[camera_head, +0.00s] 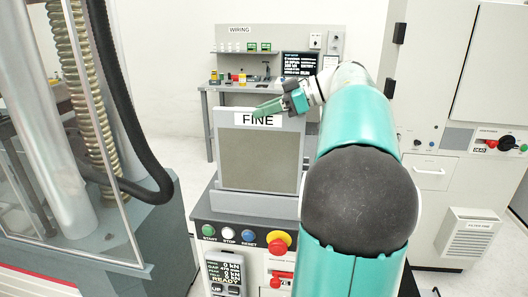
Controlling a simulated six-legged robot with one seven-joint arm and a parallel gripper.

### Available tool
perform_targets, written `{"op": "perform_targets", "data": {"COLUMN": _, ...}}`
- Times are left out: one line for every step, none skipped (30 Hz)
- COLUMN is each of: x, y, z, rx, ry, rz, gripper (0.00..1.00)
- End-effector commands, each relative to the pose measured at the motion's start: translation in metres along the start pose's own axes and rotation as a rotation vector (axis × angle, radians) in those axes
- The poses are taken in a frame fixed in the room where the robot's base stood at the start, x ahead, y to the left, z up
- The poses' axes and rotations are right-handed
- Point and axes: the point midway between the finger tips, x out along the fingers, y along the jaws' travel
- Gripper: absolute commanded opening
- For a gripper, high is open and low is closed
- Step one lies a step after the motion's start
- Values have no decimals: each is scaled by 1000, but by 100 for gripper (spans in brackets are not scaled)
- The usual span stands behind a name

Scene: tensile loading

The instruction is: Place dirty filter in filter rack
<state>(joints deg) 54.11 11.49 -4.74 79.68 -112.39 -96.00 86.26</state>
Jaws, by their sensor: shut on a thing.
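A flat, upright filter (258,160) with a pale grey frame and a dull brownish-grey mesh shows in the head view, labelled FINE at the top. My gripper (266,108), with teal fingers, is at the filter's top edge by the label. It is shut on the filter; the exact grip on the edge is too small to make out. The filter appears directly above or behind a control console, and I cannot tell whether its lower edge touches anything. I cannot make out a filter rack for certain.
The console (240,233) has start, stop and reset buttons and a red-yellow emergency knob. A wiring bench (215,100) stands at the back wall. A glass-sided machine (80,150) with hoses is at left. A large white cabinet (432,175) with a vented box (468,232) is at right.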

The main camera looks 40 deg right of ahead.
Motion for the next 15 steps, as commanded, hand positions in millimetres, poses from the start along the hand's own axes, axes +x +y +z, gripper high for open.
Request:
{"op": "perform_targets", "data": {"x": 3, "y": 0, "z": 8, "rx": 1, "ry": 1, "rz": -1, "gripper": 0}}
{"op": "perform_targets", "data": {"x": 5, "y": 0, "z": 11, "rx": 1, "ry": 1, "rz": -1, "gripper": 0}}
{"op": "perform_targets", "data": {"x": 6, "y": 1, "z": 15, "rx": 0, "ry": 1, "rz": 0, "gripper": 0}}
{"op": "perform_targets", "data": {"x": 7, "y": 1, "z": 17, "rx": -1, "ry": 1, "rz": 0, "gripper": 0}}
{"op": "perform_targets", "data": {"x": 8, "y": 1, "z": 19, "rx": -1, "ry": 1, "rz": 0, "gripper": 0}}
{"op": "perform_targets", "data": {"x": 9, "y": 2, "z": 22, "rx": 0, "ry": 0, "rz": 0, "gripper": 0}}
{"op": "perform_targets", "data": {"x": 10, "y": 2, "z": 25, "rx": 0, "ry": 0, "rz": 0, "gripper": 0}}
{"op": "perform_targets", "data": {"x": 12, "y": 2, "z": 28, "rx": 0, "ry": 0, "rz": -1, "gripper": 0}}
{"op": "perform_targets", "data": {"x": 14, "y": 2, "z": 34, "rx": 1, "ry": 0, "rz": -1, "gripper": 0}}
{"op": "perform_targets", "data": {"x": 16, "y": 2, "z": 38, "rx": 2, "ry": 0, "rz": -1, "gripper": 0}}
{"op": "perform_targets", "data": {"x": 17, "y": 2, "z": 42, "rx": 2, "ry": 0, "rz": 0, "gripper": 0}}
{"op": "perform_targets", "data": {"x": 19, "y": 2, "z": 47, "rx": 1, "ry": 0, "rz": 0, "gripper": 0}}
{"op": "perform_targets", "data": {"x": 21, "y": 2, "z": 50, "rx": 1, "ry": 0, "rz": 0, "gripper": 0}}
{"op": "perform_targets", "data": {"x": 22, "y": 2, "z": 52, "rx": 0, "ry": 0, "rz": 0, "gripper": 0}}
{"op": "perform_targets", "data": {"x": 22, "y": 2, "z": 53, "rx": -1, "ry": 0, "rz": -1, "gripper": 0}}
